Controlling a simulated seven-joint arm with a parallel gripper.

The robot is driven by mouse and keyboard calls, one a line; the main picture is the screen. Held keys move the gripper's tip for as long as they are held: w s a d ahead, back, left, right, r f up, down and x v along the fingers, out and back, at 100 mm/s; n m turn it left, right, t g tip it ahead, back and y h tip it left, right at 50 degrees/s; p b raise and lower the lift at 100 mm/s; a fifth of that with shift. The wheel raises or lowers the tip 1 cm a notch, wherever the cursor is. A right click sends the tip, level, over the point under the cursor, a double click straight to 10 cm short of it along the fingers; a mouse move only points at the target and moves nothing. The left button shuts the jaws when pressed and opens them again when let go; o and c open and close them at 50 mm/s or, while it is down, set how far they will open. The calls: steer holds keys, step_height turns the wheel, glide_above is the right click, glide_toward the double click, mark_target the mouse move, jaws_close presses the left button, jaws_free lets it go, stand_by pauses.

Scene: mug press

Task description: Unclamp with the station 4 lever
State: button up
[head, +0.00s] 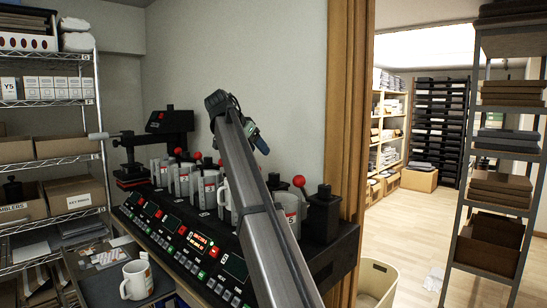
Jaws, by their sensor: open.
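The mug press bench (345,245) is a long black unit with a row of clamp stations along the wall. Several stations hold pale, cylinder-like clamps, some with red ball-ended levers. The nearest station at the right bears a 5 and has a red lever knob (299,181). The station just left of it, seemingly station 4, is largely behind my arm; a white handle shows at its left, and its lever cannot be made out. The fourth display (200,240) is lit orange. My gripper (258,141) is small and partly hidden, open, above the row and apart from the levers.
A white mug (135,280) stands on a dark tray at the lower left. Wire shelves (50,135) with boxes stand at the left. A wooden door frame (347,110) borders the bench's right end. A cream bin (378,283) stands on the floor beyond.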

steer(key=v, duration=0.6)
stand_by(0.6)
